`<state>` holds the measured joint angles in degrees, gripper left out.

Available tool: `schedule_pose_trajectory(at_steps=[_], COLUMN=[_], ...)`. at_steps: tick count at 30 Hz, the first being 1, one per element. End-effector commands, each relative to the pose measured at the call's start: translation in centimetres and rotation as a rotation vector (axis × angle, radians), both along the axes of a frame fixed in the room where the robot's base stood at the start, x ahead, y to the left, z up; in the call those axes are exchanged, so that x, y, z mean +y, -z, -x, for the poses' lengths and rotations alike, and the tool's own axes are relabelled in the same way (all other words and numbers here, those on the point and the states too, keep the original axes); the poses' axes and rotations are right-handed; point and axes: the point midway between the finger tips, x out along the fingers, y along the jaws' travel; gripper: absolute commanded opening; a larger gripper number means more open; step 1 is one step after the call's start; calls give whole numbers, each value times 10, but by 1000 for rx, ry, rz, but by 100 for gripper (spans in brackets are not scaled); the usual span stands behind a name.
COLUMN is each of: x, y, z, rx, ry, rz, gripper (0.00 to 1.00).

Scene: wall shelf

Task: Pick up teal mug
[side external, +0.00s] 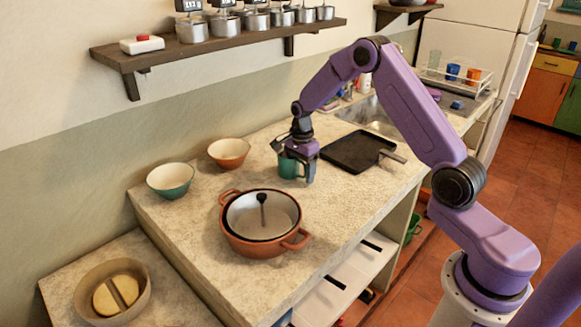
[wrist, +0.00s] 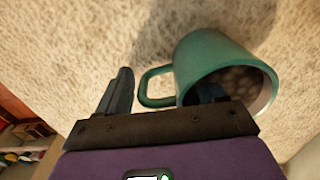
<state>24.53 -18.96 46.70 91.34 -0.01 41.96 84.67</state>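The teal mug (side external: 289,168) stands on the stone counter (side external: 180,220), partly covered by my gripper (side external: 300,160) in the side view. In the wrist view the mug (wrist: 200,58) shows its open mouth, and its handle points left. My gripper (wrist: 166,82) is open and low over the mug. One dark finger is outside, left of the handle. The other shows within the mug's mouth, so the handle and near wall lie between the fingers. I cannot tell whether either finger touches the mug.
A lidded orange pot (side external: 262,245) stands in front of the mug. An orange bowl (side external: 229,153) and a teal bowl (side external: 171,182) are to its left. A black pan (side external: 352,150) lies to its right. A wall shelf (side external: 230,40) with canisters hangs above.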

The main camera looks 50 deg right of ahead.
Motion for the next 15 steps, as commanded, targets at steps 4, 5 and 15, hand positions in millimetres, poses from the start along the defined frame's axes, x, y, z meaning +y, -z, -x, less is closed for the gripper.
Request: schedule_pose_trajectory(at_steps=[4, 5, 15], x=[0, 0, 0], y=[0, 0, -2], z=[0, 0, 0], rx=[0, 0, -2], ry=[0, 0, 0], rz=[0, 0, 0], gripper=[17, 7, 0])
